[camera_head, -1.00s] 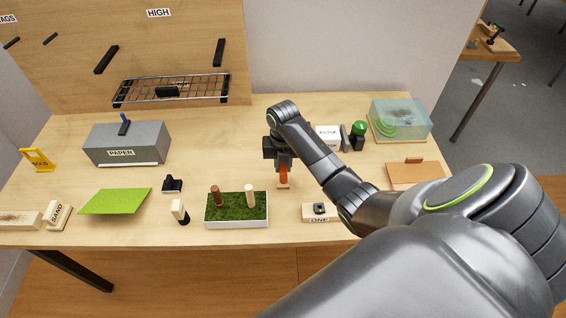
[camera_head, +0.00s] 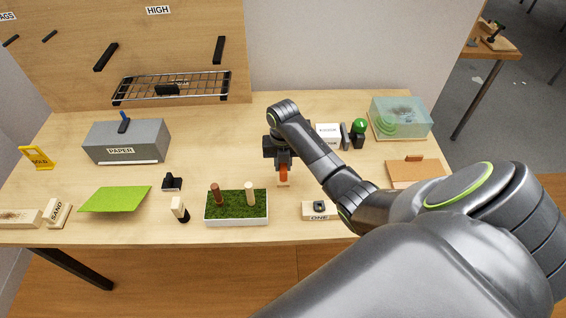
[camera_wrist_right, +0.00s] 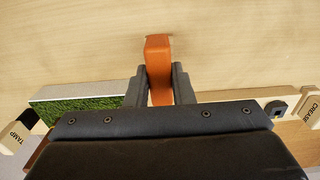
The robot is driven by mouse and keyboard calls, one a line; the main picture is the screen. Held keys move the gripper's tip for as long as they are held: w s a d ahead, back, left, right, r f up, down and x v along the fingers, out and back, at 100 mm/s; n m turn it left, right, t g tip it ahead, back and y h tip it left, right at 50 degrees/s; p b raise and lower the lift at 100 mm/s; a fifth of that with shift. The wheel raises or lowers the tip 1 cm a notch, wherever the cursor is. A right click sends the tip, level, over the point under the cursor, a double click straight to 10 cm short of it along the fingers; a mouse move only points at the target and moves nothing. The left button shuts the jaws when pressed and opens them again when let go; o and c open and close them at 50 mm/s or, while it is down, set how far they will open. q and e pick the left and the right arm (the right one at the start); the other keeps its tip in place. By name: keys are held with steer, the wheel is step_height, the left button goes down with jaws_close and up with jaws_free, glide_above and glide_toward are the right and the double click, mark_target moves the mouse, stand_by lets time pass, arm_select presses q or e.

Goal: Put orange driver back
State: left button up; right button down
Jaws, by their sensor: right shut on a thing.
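The orange driver (camera_head: 283,174) is upright in my right gripper (camera_head: 283,163), over the table behind the moss tray. The wrist view shows its orange handle (camera_wrist_right: 159,68) between the two dark fingers of the right gripper (camera_wrist_right: 160,85), which are shut on it. A small pale wooden piece (camera_head: 284,185) shows right below the driver in the head view. I cannot tell whether the driver touches it, and the driver's lower end is hidden. My left gripper is in neither view.
The moss tray (camera_head: 236,222) with two upright pegs stands in front. A wooden block marked ONE (camera_head: 333,215) lies to the right. A white box (camera_head: 328,131) and a green-topped item (camera_head: 358,127) stand behind my right arm.

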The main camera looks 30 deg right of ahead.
steer(key=shift+f, duration=0.1)
steer(key=c, duration=1.2)
jaws_free()
steer(key=shift+o, duration=0.2)
step_height(320, 180, up, 9)
steer(key=shift+r, duration=0.1)
step_height(320, 180, up, 8)
steer(key=p, duration=0.8)
steer(key=shift+r+p, duration=0.15)
steer(key=shift+p, duration=0.15)
